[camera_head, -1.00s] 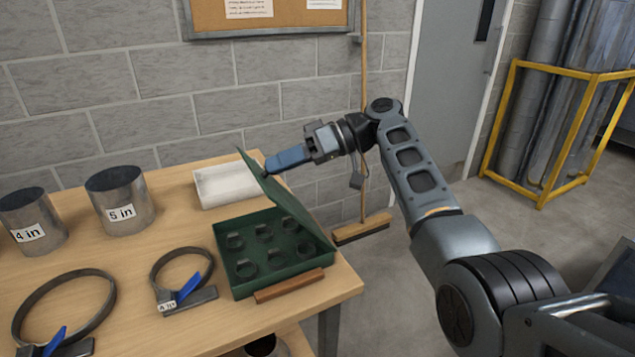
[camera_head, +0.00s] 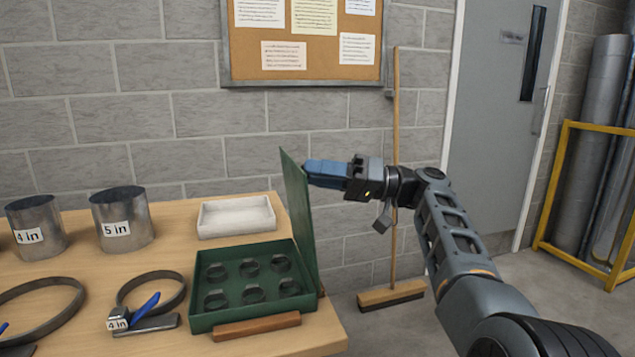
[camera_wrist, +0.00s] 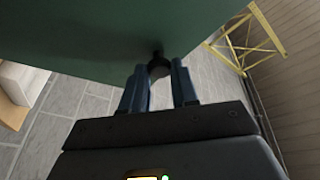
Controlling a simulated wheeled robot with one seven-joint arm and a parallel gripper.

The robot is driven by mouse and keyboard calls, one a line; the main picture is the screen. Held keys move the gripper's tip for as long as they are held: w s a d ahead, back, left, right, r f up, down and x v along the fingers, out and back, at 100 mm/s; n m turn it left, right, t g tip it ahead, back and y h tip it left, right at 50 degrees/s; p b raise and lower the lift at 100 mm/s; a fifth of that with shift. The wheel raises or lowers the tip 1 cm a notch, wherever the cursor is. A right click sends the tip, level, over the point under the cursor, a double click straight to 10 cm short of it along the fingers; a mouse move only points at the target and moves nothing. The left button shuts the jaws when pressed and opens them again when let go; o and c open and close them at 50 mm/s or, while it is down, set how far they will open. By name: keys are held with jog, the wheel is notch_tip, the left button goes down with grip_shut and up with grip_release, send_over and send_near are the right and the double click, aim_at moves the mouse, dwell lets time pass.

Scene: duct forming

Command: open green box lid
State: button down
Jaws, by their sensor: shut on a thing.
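The green box (camera_head: 205,322) stands open on the wooden table, with several dark round fittings inside. Its green lid (camera_head: 299,215) stands near upright along the box's right side. My gripper (camera_head: 309,169) is at the lid's upper edge, reaching in from the right. In the wrist view its blue fingers (camera_wrist: 158,90) are shut on a small dark knob (camera_wrist: 158,67) on the lid (camera_wrist: 95,30). The knob is hidden in the head view.
A white tray (camera_head: 236,232) sits behind the box and a wooden bar (camera_head: 256,327) lies in front of it. Metal cylinders (camera_head: 122,218) and ring clamps (camera_head: 152,294) stand to the left. A broom (camera_head: 391,295) leans on the wall; the floor right of the table is open.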

dwell(0.3)
jog(key=c, duration=0.9)
grip_release()
jog(key=shift+o, duration=0.2)
jog(key=shift+d, duration=0.1)
jog(key=d+f+b, duration=0.1)
jog(key=d, duration=0.6)
jog(key=shift+w+d+f, duration=0.15)
jog(key=shift+d+f, duration=0.05)
jog(key=shift+d, duration=0.05)
